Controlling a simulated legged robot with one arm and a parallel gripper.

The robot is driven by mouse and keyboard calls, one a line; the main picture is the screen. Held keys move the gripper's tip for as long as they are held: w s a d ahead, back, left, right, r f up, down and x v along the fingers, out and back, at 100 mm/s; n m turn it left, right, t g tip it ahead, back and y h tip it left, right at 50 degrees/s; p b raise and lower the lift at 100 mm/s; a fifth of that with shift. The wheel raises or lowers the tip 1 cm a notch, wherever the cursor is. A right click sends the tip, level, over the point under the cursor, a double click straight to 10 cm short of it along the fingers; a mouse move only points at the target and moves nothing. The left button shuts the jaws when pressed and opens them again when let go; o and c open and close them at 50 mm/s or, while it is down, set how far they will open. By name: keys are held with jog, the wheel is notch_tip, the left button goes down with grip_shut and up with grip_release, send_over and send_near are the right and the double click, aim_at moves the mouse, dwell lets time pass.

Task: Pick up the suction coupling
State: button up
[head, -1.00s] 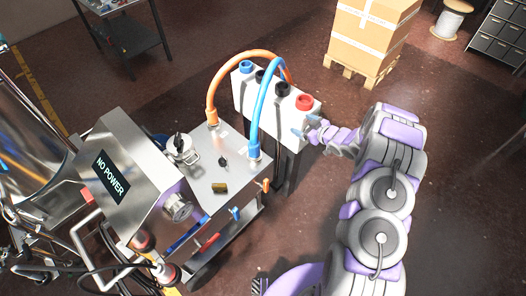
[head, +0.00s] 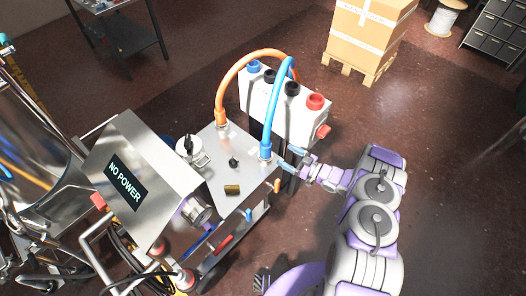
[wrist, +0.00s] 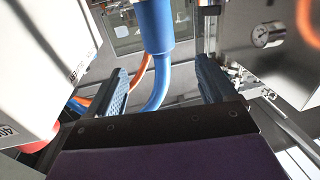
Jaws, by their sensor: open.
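No part is labelled as the suction coupling. A blue coupling (head: 265,152) stands upright on the steel cart top, at the end of a blue hose (head: 268,105). An orange coupling (head: 221,117) with an orange hose (head: 232,72) stands behind it. My gripper (head: 291,160) is open and empty, just right of the blue coupling. In the wrist view my gripper (wrist: 160,78) has its fingers spread, with the blue hose (wrist: 155,92) and the thick blue coupling (wrist: 152,28) seen between them. I cannot tell how far beyond the fingertips they are.
A white box (head: 285,105) with blue, black and red ports stands close behind my gripper. A red knob (head: 323,131) sticks out from its end. A brass block (head: 232,189) and a lidded pot (head: 191,150) are on the cart top. A "NO POWER" panel (head: 125,181) stands left.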

jog(key=b, duration=0.1)
send_near(262, 141)
jog(key=x, duration=0.5)
jog(key=b+x, duration=0.1)
jog(key=x, duration=0.2)
jog(key=shift+a+f, duration=0.3)
jog(key=shift+a, duration=0.05)
jog(key=shift+w+a+r+b, duration=0.1)
jog(key=shift+w+a+b, duration=0.2)
jog(key=shift+w+b, duration=0.1)
jog(key=shift+a, duration=0.1)
jog(key=shift+c, duration=0.4)
jog(key=shift+a, duration=0.1)
jog(key=c, duration=0.3)
grip_shut()
